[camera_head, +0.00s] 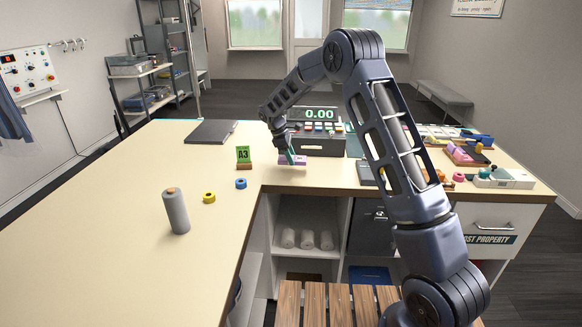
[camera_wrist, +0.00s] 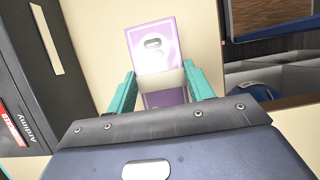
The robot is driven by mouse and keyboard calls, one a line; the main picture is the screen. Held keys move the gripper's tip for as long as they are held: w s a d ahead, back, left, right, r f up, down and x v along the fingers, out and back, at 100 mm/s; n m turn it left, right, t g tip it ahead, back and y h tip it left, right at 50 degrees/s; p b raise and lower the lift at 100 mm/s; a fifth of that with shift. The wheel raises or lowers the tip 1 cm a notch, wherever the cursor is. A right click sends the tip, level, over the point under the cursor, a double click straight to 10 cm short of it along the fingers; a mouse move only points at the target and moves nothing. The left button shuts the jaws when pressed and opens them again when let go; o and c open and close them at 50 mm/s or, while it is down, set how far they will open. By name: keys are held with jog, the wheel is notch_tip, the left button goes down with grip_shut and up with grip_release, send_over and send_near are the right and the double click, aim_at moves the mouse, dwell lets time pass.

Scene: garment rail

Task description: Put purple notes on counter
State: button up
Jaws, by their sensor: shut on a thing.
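The purple notes (camera_head: 294,161) are at the tips of my gripper (camera_head: 290,156), just in front of the till, near the counter's front edge. In the wrist view the teal fingers of my gripper (camera_wrist: 160,84) are shut on the purple notes (camera_wrist: 152,47). A lighter purple face with a pale oval mark shows beyond the fingertips, and a darker purple part shows between the fingers. The pale counter (camera_head: 110,210) lies below. I cannot tell whether the notes touch the counter or hang slightly above it.
The till (camera_head: 320,126) reading 0.00 stands close behind my gripper. A green A3 sign (camera_head: 243,156), blue ring (camera_head: 241,183), yellow ring (camera_head: 209,197) and grey spool (camera_head: 175,211) stand to the left. Several small items crowd the right side. The left counter is mostly clear.

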aim_at(291, 173)
jog(key=shift+f, duration=2.5)
jog(key=shift+f, duration=0.15)
jog(key=o, duration=1)
